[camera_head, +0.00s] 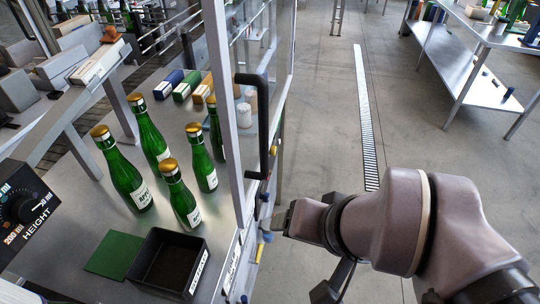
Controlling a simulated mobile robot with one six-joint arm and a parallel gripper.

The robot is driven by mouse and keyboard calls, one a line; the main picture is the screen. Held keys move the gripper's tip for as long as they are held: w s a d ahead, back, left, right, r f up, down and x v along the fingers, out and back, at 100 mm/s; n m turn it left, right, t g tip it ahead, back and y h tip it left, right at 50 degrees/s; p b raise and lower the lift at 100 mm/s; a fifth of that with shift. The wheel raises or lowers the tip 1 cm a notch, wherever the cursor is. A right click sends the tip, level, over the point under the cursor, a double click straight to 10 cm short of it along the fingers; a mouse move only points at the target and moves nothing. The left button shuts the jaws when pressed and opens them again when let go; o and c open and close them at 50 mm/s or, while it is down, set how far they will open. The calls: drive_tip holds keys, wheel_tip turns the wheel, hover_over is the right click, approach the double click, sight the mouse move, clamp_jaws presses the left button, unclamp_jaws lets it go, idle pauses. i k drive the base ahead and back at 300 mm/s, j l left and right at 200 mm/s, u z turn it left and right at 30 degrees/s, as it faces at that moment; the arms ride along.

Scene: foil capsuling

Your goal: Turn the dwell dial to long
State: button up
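No dial marked dwell shows in this view. A black panel at the left edge carries a black dial (22,209) marked HEIGHT, with ml markings around it; the panel is partly cut off. My gripper (287,218) is at the lower middle, at the end of my arm coming in from the lower right. It is to the right of the door's edge and well away from the HEIGHT dial. Its fingers are seen too poorly to tell open from shut, and I see nothing held in it.
A glass door with a black handle (254,122) stands between my gripper and the steel worktop. Several green bottles (124,176) with gold tops, a black tray (203,262) and a green mat (113,254) are on the worktop.

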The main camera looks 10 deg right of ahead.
sight(265, 197)
drive_tip(key=i+l+u, duration=0.5)
drive_tip(key=i+l, duration=0.15)
drive_tip(key=i, duration=0.1)
